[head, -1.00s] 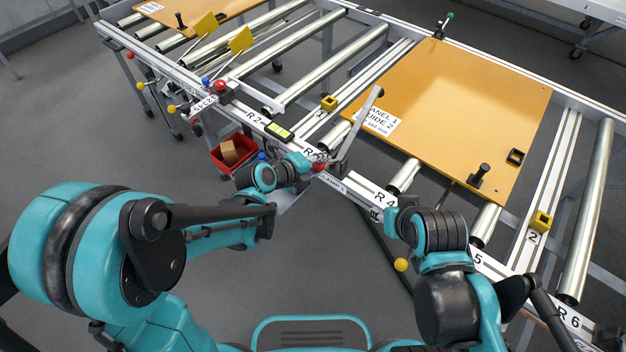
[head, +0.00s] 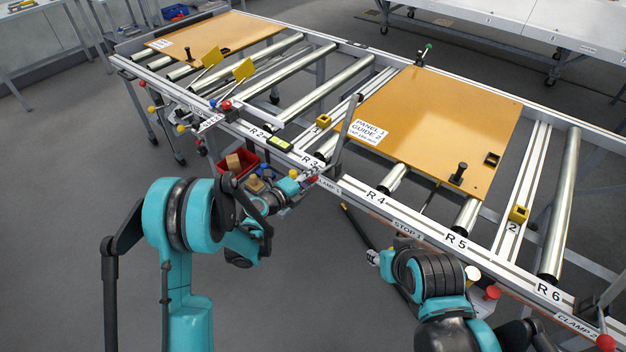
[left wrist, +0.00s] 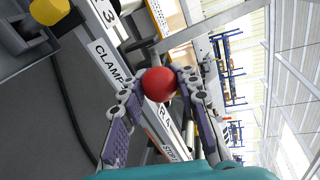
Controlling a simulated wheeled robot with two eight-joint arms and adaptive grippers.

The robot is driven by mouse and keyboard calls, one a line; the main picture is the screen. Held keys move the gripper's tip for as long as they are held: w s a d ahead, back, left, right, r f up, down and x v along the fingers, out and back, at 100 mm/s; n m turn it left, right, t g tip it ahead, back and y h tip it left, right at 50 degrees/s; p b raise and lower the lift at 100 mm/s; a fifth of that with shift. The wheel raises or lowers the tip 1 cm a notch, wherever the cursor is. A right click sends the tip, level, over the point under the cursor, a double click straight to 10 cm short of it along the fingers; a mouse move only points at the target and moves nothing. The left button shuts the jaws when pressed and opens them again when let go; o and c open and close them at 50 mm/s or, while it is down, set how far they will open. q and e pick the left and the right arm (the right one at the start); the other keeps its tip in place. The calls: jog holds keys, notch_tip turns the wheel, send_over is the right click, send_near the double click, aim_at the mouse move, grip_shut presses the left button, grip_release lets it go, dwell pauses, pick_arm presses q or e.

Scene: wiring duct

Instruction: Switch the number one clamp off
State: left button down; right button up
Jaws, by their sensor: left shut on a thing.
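The number one clamp sits on the front rail beside the "CLAMP 1" label (head: 328,187); the label also shows in the left wrist view (left wrist: 108,62). Its grey bar (head: 345,132) rises steeply by the panel's left corner. Its red ball knob (left wrist: 158,84) is between the fingers of my left gripper (left wrist: 160,80), which is shut on it. In the head view my left gripper (head: 303,181) is at the rail and mostly covers the knob. My right gripper (head: 373,257) is below the "STOP 1" label, away from the clamp; its fingers are too small to read.
An orange panel (head: 425,125) lies on the rollers. A red bin (head: 250,158) with blocks hangs at the front, left of my left gripper. Another red knob (head: 605,342) is by the "CLAMP 2" label. Yellow and red knobs line the front rail. Open floor lies at the lower left.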

pick_arm(q)
jog(key=shift+s+f, duration=0.15)
jog(key=c, duration=1.1)
grip_release()
